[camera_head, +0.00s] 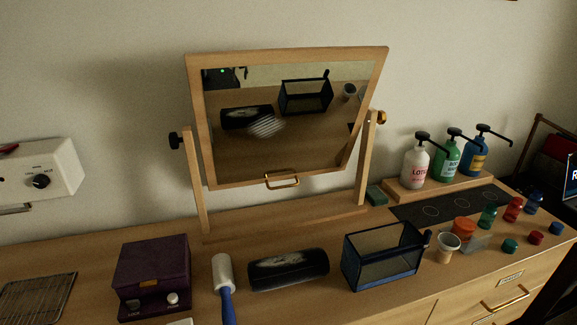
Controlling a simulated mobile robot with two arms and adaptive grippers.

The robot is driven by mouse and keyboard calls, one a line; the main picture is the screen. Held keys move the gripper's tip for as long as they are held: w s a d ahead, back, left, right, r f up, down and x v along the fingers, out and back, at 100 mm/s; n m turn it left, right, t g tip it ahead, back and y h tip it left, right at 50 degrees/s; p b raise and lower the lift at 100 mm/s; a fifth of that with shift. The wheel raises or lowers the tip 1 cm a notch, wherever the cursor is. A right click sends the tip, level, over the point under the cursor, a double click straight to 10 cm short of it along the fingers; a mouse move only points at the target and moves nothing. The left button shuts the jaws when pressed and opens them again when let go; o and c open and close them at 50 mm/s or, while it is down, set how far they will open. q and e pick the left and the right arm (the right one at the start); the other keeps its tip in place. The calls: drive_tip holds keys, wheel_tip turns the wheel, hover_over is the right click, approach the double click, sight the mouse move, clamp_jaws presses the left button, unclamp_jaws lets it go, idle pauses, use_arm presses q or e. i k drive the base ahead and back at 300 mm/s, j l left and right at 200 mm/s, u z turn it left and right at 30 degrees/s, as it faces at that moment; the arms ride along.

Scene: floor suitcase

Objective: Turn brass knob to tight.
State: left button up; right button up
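The brass knob (381,117) is on the right post of a wooden-framed tilting mirror (286,187), at the pivot. A black knob (175,140) is on the left post at about the same height. The mirror is tilted, and a brass handle (282,181) is on its lower frame. Any marking on the brass knob is too small to read. Neither of my grippers is in view, and nothing touches the knob.
In front of the mirror stand a purple box (150,270), a blue-handled roller (225,285), a black case (288,269) and a glass-sided box (384,254). Pump bottles (416,165) stand on a wooden riser at right. A white wall unit (40,170) is at left.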

sight(381, 114)
drive_tip(key=i+l+u, duration=0.2)
drive_tip(key=l+u, duration=0.15)
drive_tip(key=l, duration=0.85)
drive_tip(key=l+u, duration=0.4)
drive_tip(key=l, duration=0.85)
drive_tip(key=k+l+u, duration=0.1)
drive_tip(key=l+u, duration=0.25)
drive_tip(key=l, duration=0.9)
